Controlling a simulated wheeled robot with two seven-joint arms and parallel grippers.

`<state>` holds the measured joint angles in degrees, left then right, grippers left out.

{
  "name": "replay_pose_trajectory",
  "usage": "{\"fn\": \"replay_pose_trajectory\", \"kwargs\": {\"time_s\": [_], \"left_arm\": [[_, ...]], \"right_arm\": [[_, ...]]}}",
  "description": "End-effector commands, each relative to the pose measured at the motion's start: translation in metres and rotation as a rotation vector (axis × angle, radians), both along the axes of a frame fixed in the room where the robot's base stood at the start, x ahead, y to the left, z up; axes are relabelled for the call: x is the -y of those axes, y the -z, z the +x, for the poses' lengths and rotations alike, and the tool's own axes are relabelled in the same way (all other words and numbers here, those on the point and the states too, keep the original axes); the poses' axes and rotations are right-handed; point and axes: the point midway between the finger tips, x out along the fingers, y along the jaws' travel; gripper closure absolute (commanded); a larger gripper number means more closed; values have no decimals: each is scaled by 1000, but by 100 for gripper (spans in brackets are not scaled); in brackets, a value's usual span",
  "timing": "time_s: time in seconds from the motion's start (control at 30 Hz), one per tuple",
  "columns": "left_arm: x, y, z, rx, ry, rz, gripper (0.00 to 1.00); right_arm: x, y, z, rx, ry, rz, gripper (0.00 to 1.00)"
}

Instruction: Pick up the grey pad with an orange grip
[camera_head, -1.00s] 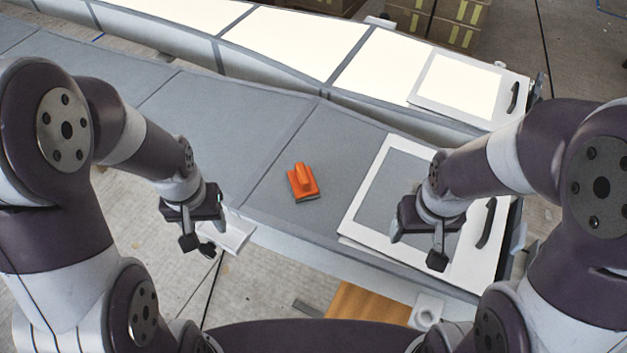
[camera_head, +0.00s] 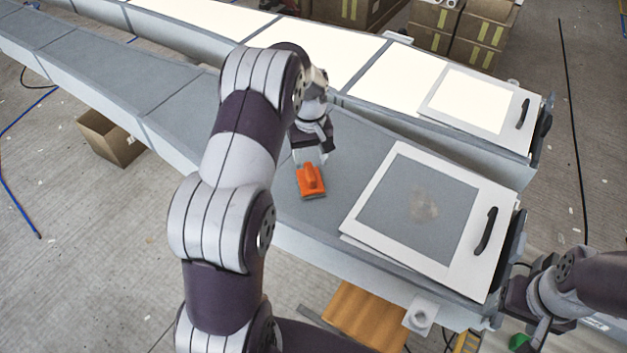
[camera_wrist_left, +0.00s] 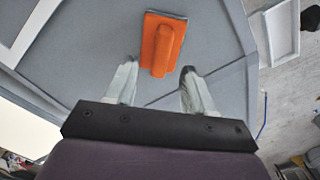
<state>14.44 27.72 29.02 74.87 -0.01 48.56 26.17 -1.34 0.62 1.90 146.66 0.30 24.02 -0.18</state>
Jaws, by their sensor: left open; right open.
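The grey pad with an orange grip (camera_head: 311,181) lies on the grey mould surface in the head view, left of the white-framed panel. In the left wrist view the pad (camera_wrist_left: 162,44) is ahead of the fingertips, its orange grip up and a thin grey edge showing. My left gripper (camera_head: 310,158) is just behind the pad in the head view. In the left wrist view its two fingers (camera_wrist_left: 156,76) are apart and empty, with the pad just beyond the gap. My right gripper (camera_head: 512,300) is at the lower right, beyond the mould's end, its fingers not clearly seen.
A white-framed panel (camera_head: 366,221) with a black handle lies on the near mould (camera_head: 190,118). A second mould with bright white panels (camera_head: 320,50) runs behind. Cardboard boxes (camera_head: 485,30) stand at the back; another box (camera_head: 108,138) is on the floor at left.

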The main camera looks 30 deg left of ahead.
Motion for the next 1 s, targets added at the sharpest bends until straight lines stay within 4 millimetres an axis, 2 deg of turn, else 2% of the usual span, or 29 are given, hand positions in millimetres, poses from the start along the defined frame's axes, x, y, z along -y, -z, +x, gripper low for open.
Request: {"fn": "replay_pose_trajectory", "kwargs": {"time_s": [0.07, 0.2, 0.3, 0.4, 0.57, 0.6, 0.73, 0.77, 1.0], "left_arm": [[0, 4, 0, 0, 1, 0, 47], [-2, 28, -2, -3, 1, -1, 47], [-2, 47, -1, 0, 1, 0, 47], [-2, 55, -1, 2, 2, 1, 47], [-2, 56, -1, 2, 2, 1, 47], [-2, 56, -1, 3, 2, 1, 53], [-2, 56, -1, 3, 2, 1, 96], [-2, 56, -1, 3, 2, 1, 100], [-2, 55, -1, 4, 2, 0, 100]], "right_arm": [[0, -7, 0, 0, 0, 0, 28], [0, -25, 0, 0, 0, 0, 28], [0, -27, 0, 0, 0, 0, 28], [0, -27, 0, 0, 0, 0, 28], [0, -26, 0, -1, 0, 0, 28], [0, -26, 0, -1, 0, 0, 28], [0, -26, 0, -1, 0, 0, 28], [0, -26, 0, -1, 0, 0, 28], [0, -26, 0, -1, 0, 0, 28]]}}
